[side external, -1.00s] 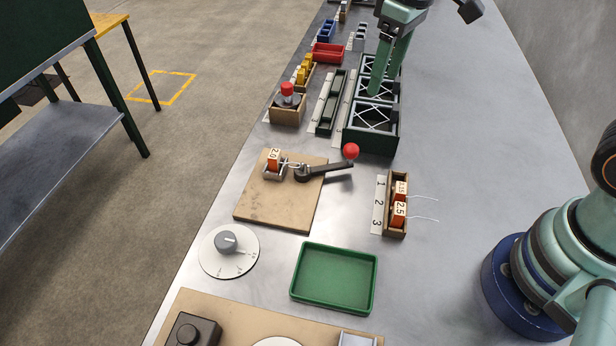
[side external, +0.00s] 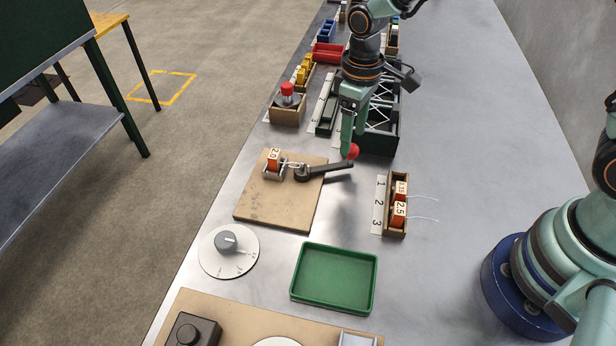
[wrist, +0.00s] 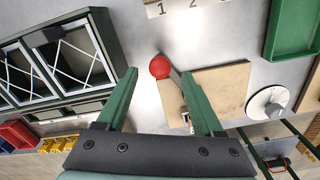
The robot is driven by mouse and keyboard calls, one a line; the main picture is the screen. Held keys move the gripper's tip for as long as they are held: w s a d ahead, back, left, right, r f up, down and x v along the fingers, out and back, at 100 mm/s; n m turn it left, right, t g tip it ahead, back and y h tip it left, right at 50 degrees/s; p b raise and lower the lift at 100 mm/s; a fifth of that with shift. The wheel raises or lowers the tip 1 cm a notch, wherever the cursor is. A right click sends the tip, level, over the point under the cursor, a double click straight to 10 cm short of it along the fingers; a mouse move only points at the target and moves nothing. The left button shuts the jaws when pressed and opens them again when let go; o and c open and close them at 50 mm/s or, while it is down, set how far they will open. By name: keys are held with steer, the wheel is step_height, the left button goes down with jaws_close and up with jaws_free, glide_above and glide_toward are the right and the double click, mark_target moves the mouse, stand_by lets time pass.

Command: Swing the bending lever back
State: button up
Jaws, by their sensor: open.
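The bending lever (side external: 325,171) is a dark bar with a red ball knob (side external: 352,151), pivoted on a tan board (side external: 290,208) and pointing right in the side view. An orange block marked 2.0 (side external: 273,160) sits in a holder on the board, with white wire running to the lever's pivot. My gripper (side external: 346,148) is open and empty, its fingers right at the knob. In the wrist view, the knob (wrist: 160,67) lies between and just beyond the two green fingertips (wrist: 157,74). Part of the lever is hidden behind the right finger there.
Dark green bins with white lattice (side external: 382,137) stand just behind the knob. A wooden rack (side external: 396,232) with orange blocks and loose wires is at right. A green tray (side external: 333,278) and a dial (side external: 228,250) are in front. Bare metal lies between the board and rack.

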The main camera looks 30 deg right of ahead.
steer(key=shift+f, duration=1.4)
steer(key=shift+c, duration=0.3)
jaws_close()
steer(key=shift+r, duration=0.1)
